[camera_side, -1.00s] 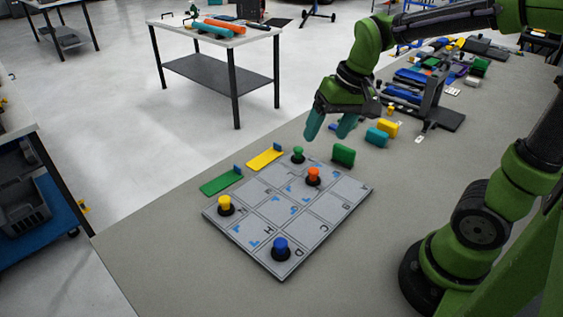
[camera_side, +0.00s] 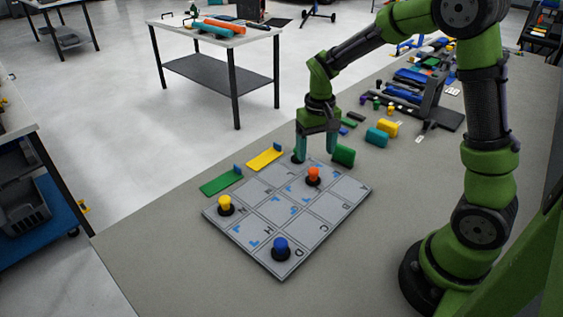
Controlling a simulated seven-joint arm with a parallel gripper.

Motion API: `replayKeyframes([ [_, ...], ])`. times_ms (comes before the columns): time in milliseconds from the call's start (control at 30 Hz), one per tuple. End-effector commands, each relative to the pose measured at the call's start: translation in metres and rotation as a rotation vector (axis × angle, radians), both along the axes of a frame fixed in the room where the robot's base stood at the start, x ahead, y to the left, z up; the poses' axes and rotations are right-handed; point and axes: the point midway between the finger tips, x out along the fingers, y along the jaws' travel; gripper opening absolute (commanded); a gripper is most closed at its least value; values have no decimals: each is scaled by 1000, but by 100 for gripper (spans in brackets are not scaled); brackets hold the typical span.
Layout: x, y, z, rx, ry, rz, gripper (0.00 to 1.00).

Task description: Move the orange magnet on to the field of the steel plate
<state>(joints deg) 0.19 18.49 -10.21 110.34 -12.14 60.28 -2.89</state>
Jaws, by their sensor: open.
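The orange magnet (camera_side: 313,175) stands upright on its black base on the grey steel plate (camera_side: 322,232), near the plate's far side. A yellow magnet (camera_side: 225,204) stands at the plate's left corner and a blue magnet (camera_side: 281,246) near its front corner. My gripper (camera_side: 316,156) points down with its teal fingers apart, just behind the orange magnet and not around it. Its left finger hides the green magnet's top at the plate's far corner; only part of the dark base (camera_side: 296,159) shows. I cannot tell if the finger touches it.
A green block (camera_side: 343,155) stands close to the right of my gripper. Teal (camera_side: 377,137) and yellow (camera_side: 388,128) blocks stand farther right. The bench in front of the plate is clear.

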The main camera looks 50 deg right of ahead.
Motion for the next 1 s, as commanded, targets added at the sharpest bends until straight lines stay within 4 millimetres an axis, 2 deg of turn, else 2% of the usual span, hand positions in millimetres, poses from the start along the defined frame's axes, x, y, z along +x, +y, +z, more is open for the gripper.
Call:
replayKeyframes([
  [33, -1, 0, -12, 2, 6, 0, 74],
  [200, -1, 0, -45, 1, 5, 0, 74],
  [400, 0, 0, -73, 1, 2, 1, 74],
  [600, 0, 0, -84, 1, 0, -1, 74],
  [867, 0, 0, -85, 1, 0, -1, 74],
  [1000, 0, 0, -85, 1, 0, 0, 55],
])
